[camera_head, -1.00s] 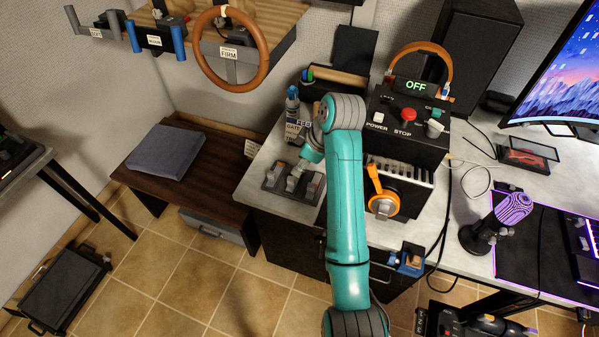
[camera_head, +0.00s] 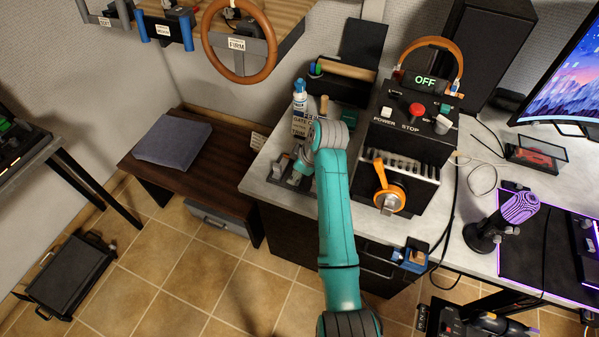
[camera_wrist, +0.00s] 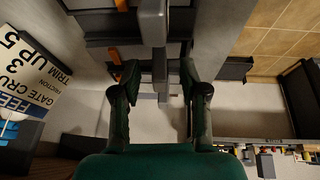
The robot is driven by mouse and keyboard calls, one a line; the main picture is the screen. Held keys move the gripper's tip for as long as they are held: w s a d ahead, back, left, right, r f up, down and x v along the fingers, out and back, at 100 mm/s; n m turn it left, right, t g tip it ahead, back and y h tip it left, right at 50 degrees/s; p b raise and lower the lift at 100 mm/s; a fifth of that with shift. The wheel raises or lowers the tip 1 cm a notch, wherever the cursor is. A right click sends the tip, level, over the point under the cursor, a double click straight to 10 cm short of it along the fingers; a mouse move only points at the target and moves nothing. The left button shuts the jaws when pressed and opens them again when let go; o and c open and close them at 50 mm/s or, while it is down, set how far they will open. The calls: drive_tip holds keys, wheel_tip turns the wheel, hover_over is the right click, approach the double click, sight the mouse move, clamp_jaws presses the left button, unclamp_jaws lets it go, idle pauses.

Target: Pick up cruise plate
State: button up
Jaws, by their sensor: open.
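A white card (camera_wrist: 28,62) in the wrist view reads "GATE CRU", "FEEL" and "TRIM UP 5". I cannot tell for certain which part is the cruise plate. A grey lever unit (camera_head: 268,172) with several slots sits in front of the card. My gripper (camera_wrist: 158,76) is open above this unit, with a grey upright bar (camera_wrist: 154,30) showing between and beyond its fingers. Nothing is held. In the head view my arm hides part of the unit.
A control box (camera_head: 412,130) with an orange-handled crank (camera_head: 388,198) stands right of my arm. A spray bottle (camera_head: 300,95) and a caddy (camera_head: 342,82) are behind. A wooden bench (camera_head: 205,172) with a grey cushion is at left. Floor is open in front.

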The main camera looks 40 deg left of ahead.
clamp_jaws()
